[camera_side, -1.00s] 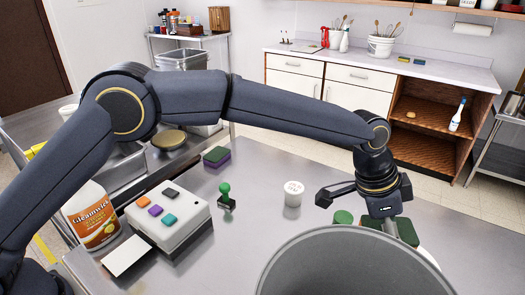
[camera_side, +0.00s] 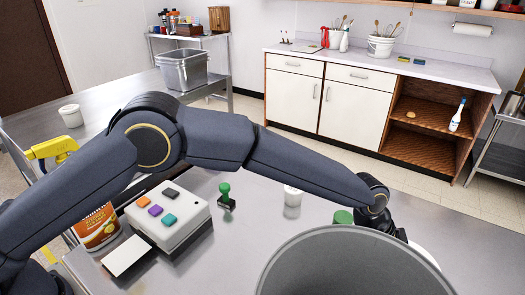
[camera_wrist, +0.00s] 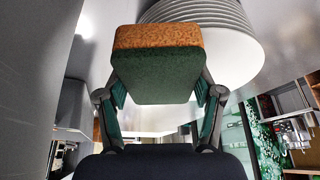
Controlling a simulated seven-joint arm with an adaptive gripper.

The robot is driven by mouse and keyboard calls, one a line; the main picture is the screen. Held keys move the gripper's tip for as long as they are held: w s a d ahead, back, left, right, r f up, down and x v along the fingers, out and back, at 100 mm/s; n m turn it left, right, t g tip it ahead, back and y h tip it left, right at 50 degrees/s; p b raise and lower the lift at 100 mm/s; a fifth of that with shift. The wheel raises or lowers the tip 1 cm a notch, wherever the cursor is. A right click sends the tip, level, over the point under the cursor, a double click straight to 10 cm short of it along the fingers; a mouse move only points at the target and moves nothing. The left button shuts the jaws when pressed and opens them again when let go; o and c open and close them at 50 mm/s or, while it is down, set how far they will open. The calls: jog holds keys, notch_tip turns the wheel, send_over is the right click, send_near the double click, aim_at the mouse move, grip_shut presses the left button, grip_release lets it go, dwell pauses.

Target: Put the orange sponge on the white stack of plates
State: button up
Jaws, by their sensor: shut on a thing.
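The orange sponge (camera_wrist: 160,37) shows in the wrist view as a block with an orange layer and a dark green face. My gripper (camera_wrist: 160,88) is shut on it, with a finger at each side. The white stack of plates (camera_wrist: 235,45) is just beyond the sponge, at the top right of the wrist view. The sponge overlaps the stack's edge in the picture; I cannot tell whether they touch. In the side view, only a sliver of the plates (camera_side: 426,253) shows, and my gripper and the sponge are hidden behind a grey bin.
The large grey bin (camera_side: 350,270) stands at the front of the side view. A green round-topped thing (camera_side: 343,217), a white cup (camera_side: 293,196), a green-handled stamp (camera_side: 225,197), a device with coloured buttons (camera_side: 168,215) and an orange-labelled bottle (camera_side: 97,228) stand on the metal table.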

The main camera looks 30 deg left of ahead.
jog(key=shift+f, duration=0.1)
jog(key=o, duration=0.4)
jog(key=v, duration=0.6)
jog(key=shift+d, duration=0.1)
notch_tip(320, 180, up, 6)
jog(key=shift+r, duration=0.15)
